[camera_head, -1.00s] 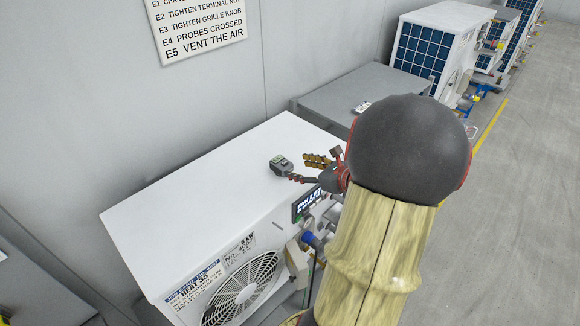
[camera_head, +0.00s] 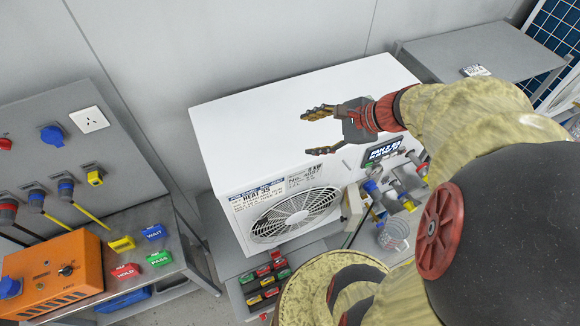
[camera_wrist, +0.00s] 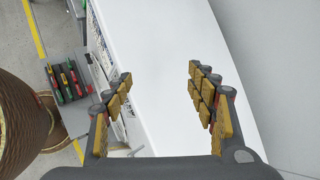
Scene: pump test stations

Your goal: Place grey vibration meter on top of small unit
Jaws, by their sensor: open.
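The white fan unit (camera_head: 290,110), marked HEAT 35, has a flat white top and a fan grille (camera_head: 297,215) in front. My gripper (camera_head: 312,132) is open and empty above this top, pointing left in the head view. In the wrist view my gripper (camera_wrist: 160,88) has only the bare white top (camera_wrist: 170,60) between its fingers. The grey vibration meter is not visible in either current view; my gripper and arm cover part of the unit's top. I cannot tell for sure which unit is the small one.
At left, a bench holds an orange box (camera_head: 50,270) and coloured blocks (camera_head: 155,232). A tray of coloured pieces (camera_head: 243,292) lies below the fan.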

